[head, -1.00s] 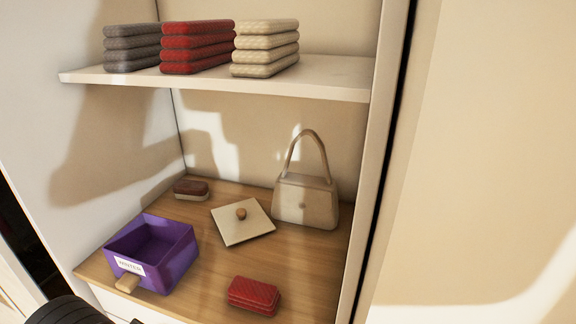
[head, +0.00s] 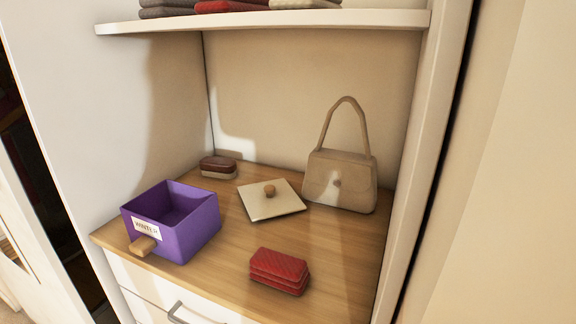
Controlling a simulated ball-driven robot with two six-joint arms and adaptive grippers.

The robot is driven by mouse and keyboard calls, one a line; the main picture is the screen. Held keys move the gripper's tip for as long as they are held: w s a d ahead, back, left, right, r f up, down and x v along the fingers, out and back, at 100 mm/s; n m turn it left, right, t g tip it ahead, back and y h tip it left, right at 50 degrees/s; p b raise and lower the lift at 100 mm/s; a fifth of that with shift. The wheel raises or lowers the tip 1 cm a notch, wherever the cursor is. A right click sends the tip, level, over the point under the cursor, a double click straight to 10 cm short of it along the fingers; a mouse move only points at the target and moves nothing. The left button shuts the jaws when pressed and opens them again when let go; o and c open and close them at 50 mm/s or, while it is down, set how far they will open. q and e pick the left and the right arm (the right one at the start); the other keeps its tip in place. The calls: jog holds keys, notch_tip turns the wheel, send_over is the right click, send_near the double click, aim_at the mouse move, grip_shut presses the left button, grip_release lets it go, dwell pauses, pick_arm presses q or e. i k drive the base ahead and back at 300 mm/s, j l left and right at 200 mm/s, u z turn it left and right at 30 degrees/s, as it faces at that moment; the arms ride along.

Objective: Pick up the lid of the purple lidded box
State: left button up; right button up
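The purple box (head: 186,238) stands open on the left of the wooden surface, with a white label and a wooden handle on its front. The box looks empty inside as far as I can see. Neither of my grippers shows in the head view now.
A beige handbag (head: 341,181) stands behind and right of the lid. A brown brush (head: 218,167) lies behind the box. Folded red cloth (head: 279,270) sits at the front. A white shelf (head: 270,20) with folded stacks hangs above. Bare wood (head: 235,240) separates box and lid.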

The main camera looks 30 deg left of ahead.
aim_at(262, 200)
jog(key=j+u, duration=0.35)
jog(key=k+j+u, duration=0.1)
jog(key=u, duration=0.25)
jog(key=j+u, duration=0.35)
